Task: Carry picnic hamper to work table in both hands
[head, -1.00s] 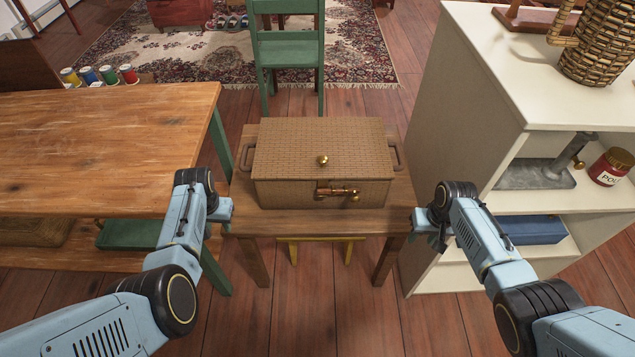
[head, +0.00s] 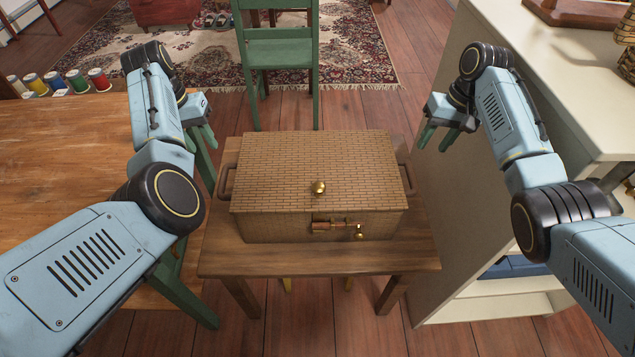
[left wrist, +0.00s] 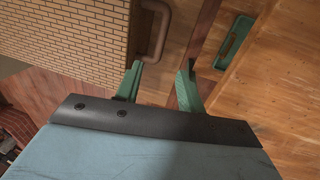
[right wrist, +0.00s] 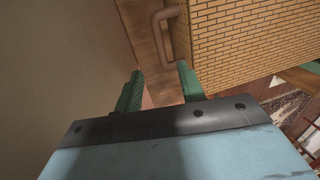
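The picnic hamper (head: 315,170) is a brown wicker box with a brass knob and front latch. It stands closed on a small wooden stand (head: 320,262), with a loop handle on each side. My left gripper (head: 208,138) is open and empty, above and left of the left handle (head: 228,181); that handle shows just ahead of the fingers in the left wrist view (left wrist: 158,35). My right gripper (head: 432,142) is open and empty, above and right of the right handle (head: 408,178), which also shows in the right wrist view (right wrist: 165,38). Neither gripper touches the hamper.
A wooden table (head: 60,150) with green legs and several coloured spools stands at left, close to the stand. A cream shelf unit (head: 560,100) stands close at right. A green chair (head: 277,50) is behind the hamper. Plank floor shows between them.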

